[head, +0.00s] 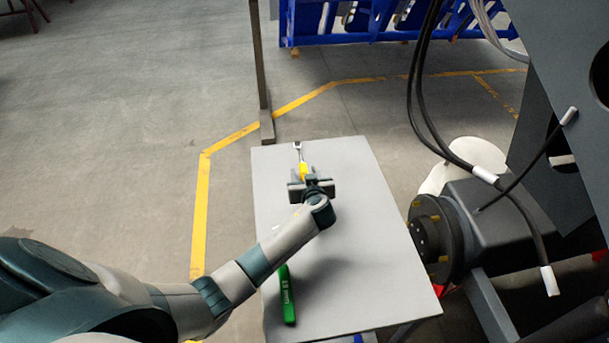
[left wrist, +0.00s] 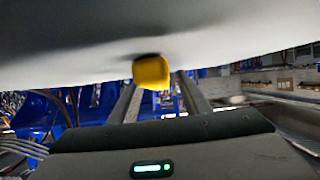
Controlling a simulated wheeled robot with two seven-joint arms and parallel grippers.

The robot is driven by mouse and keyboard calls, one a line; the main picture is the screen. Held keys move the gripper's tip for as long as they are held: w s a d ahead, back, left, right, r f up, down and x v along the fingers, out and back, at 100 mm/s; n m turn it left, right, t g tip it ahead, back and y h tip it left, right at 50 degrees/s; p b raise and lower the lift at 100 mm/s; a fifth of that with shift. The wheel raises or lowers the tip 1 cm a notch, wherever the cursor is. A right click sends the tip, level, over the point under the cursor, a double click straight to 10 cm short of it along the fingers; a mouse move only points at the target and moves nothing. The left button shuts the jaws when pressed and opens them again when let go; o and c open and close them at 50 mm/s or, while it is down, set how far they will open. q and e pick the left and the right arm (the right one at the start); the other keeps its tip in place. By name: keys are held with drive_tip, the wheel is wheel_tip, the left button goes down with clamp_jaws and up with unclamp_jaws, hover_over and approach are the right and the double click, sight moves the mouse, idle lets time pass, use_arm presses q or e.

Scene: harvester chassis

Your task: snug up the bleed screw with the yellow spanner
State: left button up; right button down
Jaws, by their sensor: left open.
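The yellow spanner (head: 303,169) lies near the far end of the grey table, its metal head pointing away from me. My left gripper (head: 304,178) is over the near end of its handle and hides part of it. In the left wrist view the yellow handle end (left wrist: 151,72) shows between the tips of the two open fingers (left wrist: 157,84). I cannot tell whether the fingers touch it. I cannot pick out the bleed screw; the dark wheel hub (head: 430,238) stands to the right of the table. My right gripper is not in view.
A green-handled tool (head: 287,296) lies on the near part of the grey table (head: 350,180), beside my left arm. A thin post (head: 262,70) stands behind the table. Black hoses (head: 415,90) hang on the right by the chassis. The table's right half is clear.

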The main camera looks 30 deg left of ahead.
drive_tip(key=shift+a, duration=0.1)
use_arm(q)
drive_tip(key=shift+c, duration=0.9)
clamp_jaws()
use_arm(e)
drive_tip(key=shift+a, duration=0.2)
use_arm(q)
drive_tip(key=shift+r, duration=0.15)
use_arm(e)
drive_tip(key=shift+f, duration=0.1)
